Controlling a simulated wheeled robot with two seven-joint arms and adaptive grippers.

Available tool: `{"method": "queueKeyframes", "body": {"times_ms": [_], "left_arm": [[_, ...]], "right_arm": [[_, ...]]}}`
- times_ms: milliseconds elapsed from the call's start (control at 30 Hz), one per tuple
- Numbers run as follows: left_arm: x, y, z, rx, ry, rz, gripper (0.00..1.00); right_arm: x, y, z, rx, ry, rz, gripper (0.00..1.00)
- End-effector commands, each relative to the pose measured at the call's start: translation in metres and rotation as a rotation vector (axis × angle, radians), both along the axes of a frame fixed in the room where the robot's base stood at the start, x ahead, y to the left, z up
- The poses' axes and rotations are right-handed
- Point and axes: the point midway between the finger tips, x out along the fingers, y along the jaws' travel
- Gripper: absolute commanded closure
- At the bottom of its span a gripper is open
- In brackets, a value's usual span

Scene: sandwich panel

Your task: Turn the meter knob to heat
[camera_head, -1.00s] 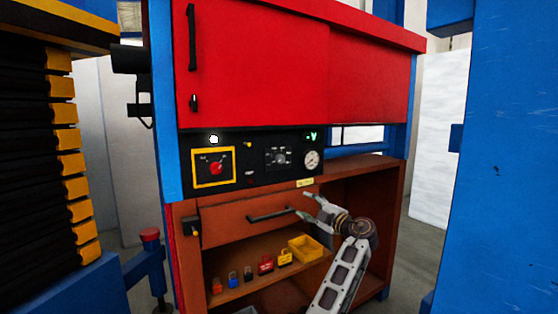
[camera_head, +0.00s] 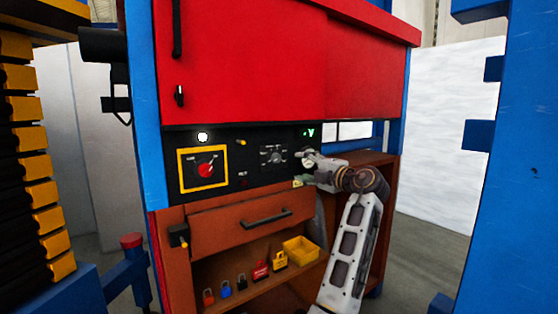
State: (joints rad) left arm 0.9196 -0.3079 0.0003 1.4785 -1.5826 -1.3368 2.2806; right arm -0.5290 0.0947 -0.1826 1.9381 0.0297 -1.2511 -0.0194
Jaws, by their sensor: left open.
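The black control panel (camera_head: 228,186) spans the cabinet front under the red doors. A grey dial knob (camera_head: 273,155) with small white marks around it sits right of the panel's middle; its setting is too small to read. A red rotary knob (camera_head: 205,170) sits in a yellow frame at the panel's left.
A drawer with a dark handle (camera_head: 266,217) lies below the panel. Several coloured padlocks and a yellow bin (camera_head: 300,250) stand on the shelf beneath. A blue post (camera_head: 143,105) borders the left. A large blue structure (camera_head: 525,160) stands at the right.

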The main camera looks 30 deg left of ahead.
Motion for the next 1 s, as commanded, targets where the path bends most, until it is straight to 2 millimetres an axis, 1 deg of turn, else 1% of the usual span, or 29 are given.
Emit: {"method": "queueKeyframes", "body": {"times_ms": [167,367,567,1000], "left_arm": [[0.001,0.001,0.0,0.0,0.001,0.0,0.46],[0.004,0.009,0.0,0.001,0.002,0.001,0.46],[0.011,0.028,0.0,0.002,0.001,0.002,0.46],[0.034,0.082,0.0,0.0,0.001,0.001,0.46]], "right_arm": [[0.0,0.0,0.0,0.0,0.0,0.0,0.6],[0.0,0.0,0.0,0.0,-0.001,0.0,0.6],[0.001,0.0,0.0,0.0,-0.003,0.001,0.6],[-0.001,-0.001,-0.005,-0.003,0.002,0.001,0.6]]}}
